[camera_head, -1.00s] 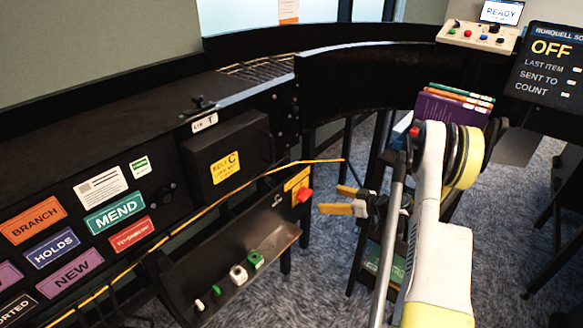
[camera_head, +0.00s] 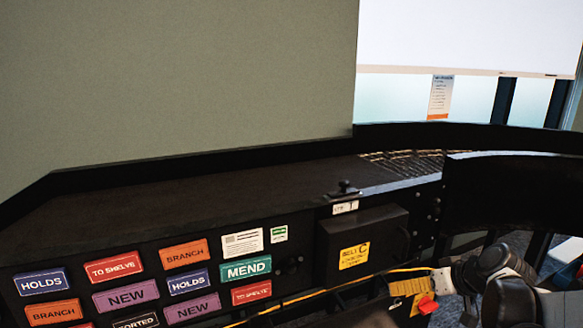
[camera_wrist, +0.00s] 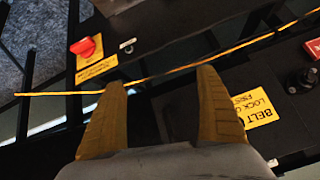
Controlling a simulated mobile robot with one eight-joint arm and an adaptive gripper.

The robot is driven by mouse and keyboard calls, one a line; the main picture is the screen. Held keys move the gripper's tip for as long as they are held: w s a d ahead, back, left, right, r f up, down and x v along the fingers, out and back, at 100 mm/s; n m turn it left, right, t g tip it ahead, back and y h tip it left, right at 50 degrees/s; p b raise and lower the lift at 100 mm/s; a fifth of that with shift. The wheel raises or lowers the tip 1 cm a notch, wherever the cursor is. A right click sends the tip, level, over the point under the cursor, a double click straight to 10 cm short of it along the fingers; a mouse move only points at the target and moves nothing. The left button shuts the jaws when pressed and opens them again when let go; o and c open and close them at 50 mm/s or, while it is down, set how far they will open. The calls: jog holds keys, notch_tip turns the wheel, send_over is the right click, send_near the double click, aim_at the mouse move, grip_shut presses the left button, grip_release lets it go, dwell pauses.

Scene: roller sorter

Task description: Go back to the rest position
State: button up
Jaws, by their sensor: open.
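My gripper (camera_wrist: 160,78) shows in the wrist view with its two yellow-brown fingers spread wide apart and nothing between them. Beyond the fingers lie the sorter's dark side, a yellow cord (camera_wrist: 172,70) and a red stop button (camera_wrist: 84,47) on a yellow plate.
The black sorter (camera_head: 150,212) runs along the wall, with coloured labels on its front. A black box with a yellow belt label (camera_head: 354,256) juts from the front; this label (camera_wrist: 253,108) shows near the right finger in the wrist view. A curved black guard (camera_head: 510,195) stands at right.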

jog(key=s+a+r+m+h, duration=0.1)
jog(key=s+a, duration=0.4)
jog(key=s, duration=0.6)
jog(key=s+a+r+m+h, duration=0.1)
jog(key=s+a+r, duration=0.3)
jog(key=s, duration=0.7)
jog(key=shift+a+g+h, duration=0.3)
jog(key=shift+a+h, duration=0.4)
jog(key=shift+a, duration=0.45)
